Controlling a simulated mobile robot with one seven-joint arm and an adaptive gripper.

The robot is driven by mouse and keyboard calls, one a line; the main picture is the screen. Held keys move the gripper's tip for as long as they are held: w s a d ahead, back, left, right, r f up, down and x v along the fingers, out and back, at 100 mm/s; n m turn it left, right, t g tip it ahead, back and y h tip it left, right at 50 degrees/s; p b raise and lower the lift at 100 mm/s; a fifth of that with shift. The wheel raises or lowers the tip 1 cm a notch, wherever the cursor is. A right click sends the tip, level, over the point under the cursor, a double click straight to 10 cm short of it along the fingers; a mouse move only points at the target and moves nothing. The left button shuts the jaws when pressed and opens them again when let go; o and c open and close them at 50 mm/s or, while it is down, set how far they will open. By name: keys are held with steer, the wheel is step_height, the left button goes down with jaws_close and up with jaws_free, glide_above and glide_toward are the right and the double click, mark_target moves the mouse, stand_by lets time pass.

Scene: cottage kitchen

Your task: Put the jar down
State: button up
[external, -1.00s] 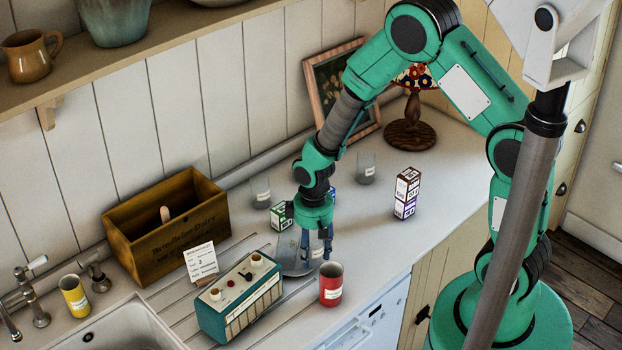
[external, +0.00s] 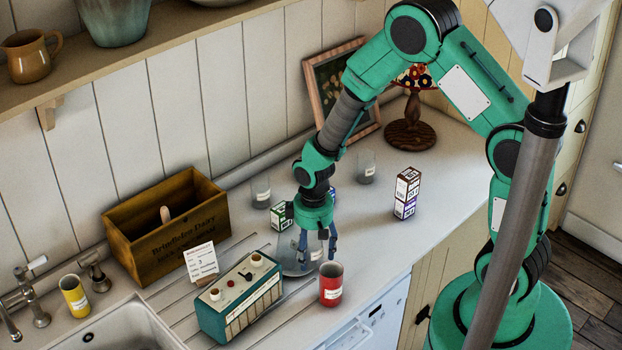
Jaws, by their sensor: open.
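My gripper (external: 317,257) points down over the worktop with its fingers spread open. A clear glass jar with a white label (external: 316,254) is between and just behind the fingers, low at the worktop. It is see-through and partly hidden by the fingers, so its outline and whether the fingers touch it are hard to tell. Two similar labelled glass jars stand farther back: one on the left (external: 261,192) and one on the right (external: 366,168).
A red tin (external: 331,285) stands close in front of my gripper. A green radio-like box (external: 240,300) is at its left front. A small green carton (external: 282,216) stands behind, and a tall carton (external: 406,194) to the right. A wooden crate (external: 170,228) is at left.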

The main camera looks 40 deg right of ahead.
step_height(320, 180, up, 12)
stand_by(0.6)
steer(key=shift+r, duration=0.1)
stand_by(0.4)
steer(key=s+d+r+m+t, duration=0.15)
steer(key=s+r, duration=0.25)
steer(key=r, duration=0.6)
steer(key=s+d+r+t, duration=0.1)
steer(key=s+d+r, duration=0.15)
steer(key=r, duration=0.75)
steer(key=s+d+r+m+t, duration=0.1)
steer(key=s+d+r+t, duration=0.1)
steer(key=s+r, duration=1)
steer(key=s+t, duration=0.1)
steer(key=s, duration=0.3)
steer(key=shift+d, duration=0.3)
steer(key=shift+f+m, duration=0.1)
steer(key=shift+m, duration=0.15)
